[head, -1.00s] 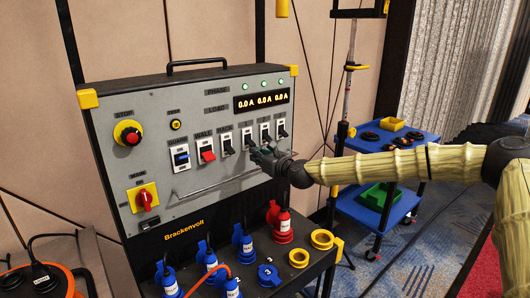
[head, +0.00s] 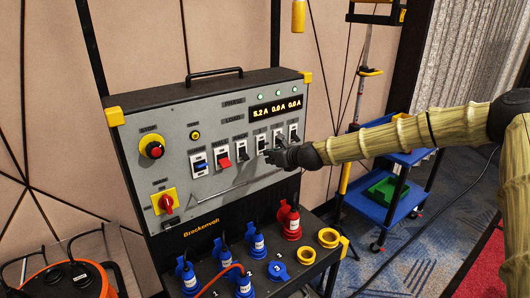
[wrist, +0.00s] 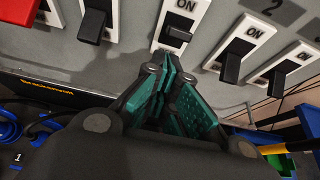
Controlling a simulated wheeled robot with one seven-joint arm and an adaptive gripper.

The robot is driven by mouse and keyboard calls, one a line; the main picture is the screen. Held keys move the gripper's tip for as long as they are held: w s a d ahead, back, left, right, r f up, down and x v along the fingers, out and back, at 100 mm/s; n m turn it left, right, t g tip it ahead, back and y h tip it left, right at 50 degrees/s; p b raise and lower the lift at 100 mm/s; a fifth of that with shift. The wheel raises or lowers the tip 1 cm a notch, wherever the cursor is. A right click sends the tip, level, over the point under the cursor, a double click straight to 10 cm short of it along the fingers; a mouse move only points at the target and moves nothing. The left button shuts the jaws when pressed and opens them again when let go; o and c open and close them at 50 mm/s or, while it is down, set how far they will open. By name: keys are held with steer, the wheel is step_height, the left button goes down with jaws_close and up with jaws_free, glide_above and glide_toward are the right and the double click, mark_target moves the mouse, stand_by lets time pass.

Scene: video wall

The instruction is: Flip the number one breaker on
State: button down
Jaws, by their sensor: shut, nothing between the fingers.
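The grey breaker panel (head: 200,130) stands upright in the head view. The number one breaker (head: 262,144) is the first of three black switches under the current display. In the wrist view this breaker (wrist: 178,32) is straight above my fingers, with white plate showing below its lever. The neighbouring breaker (wrist: 232,65) to its right has its lever hanging down under the ON mark. My gripper (head: 272,154) is shut and empty, just below the number one breaker; its green fingers (wrist: 172,85) hide the panel beneath. I cannot tell whether they touch the lever.
The display (head: 275,109) reads 5.2 A, 0.0 A, 0.0 A. A metal bar (head: 235,184) runs below the switches. Blue plugs (head: 257,244) and a red plug (head: 291,220) stand on the lower shelf. A blue cart (head: 385,207) is at the right.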

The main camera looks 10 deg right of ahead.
steer(key=shift+d, duration=0.2)
steer(key=shift+r, duration=0.1)
steer(key=shift+r+p, duration=0.4)
steer(key=shift+r, duration=0.25)
steer(key=shift+a, duration=0.1)
steer(key=shift+r, duration=0.1)
steer(key=s+d+r+p, duration=0.3)
steer(key=s+r+p, duration=0.1)
steer(key=s+r, duration=0.2)
steer(key=shift+r, duration=0.55)
